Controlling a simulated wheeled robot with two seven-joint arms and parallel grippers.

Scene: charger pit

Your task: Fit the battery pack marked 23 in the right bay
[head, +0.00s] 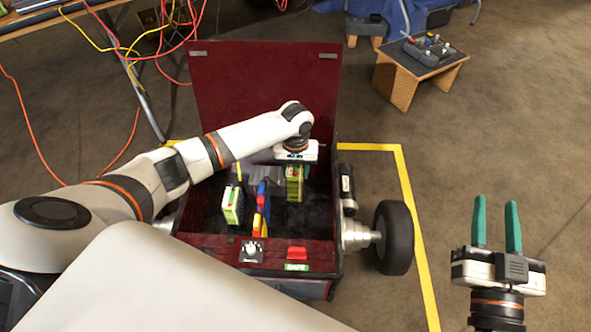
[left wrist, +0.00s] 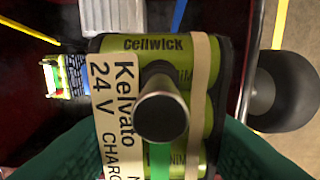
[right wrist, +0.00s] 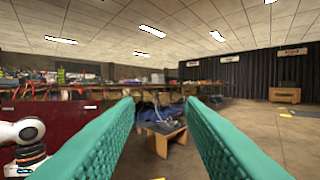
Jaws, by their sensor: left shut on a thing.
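My left gripper (head: 294,168) is shut on a green battery pack (head: 294,188) and holds it over the right half of the open red box (head: 213,241). In the left wrist view this pack (left wrist: 205,75) has green cells, a pale strap and a label reading "Kelvato 24 V"; I see no 23 on it. A second green pack (head: 232,206) stands in the left part of the box and also shows in the left wrist view (left wrist: 65,78). Whether the held pack touches the box floor cannot be told. My right gripper (head: 496,228) is open and empty, outside the box.
The raised lid (head: 262,90) stands behind the box. Blue, yellow and red parts (head: 262,205) stand between the packs. A knob (head: 251,250) and red switch (head: 297,253) sit on the front edge. A wheel (head: 394,238) is at right. A small wooden table (head: 405,82) stands beyond.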

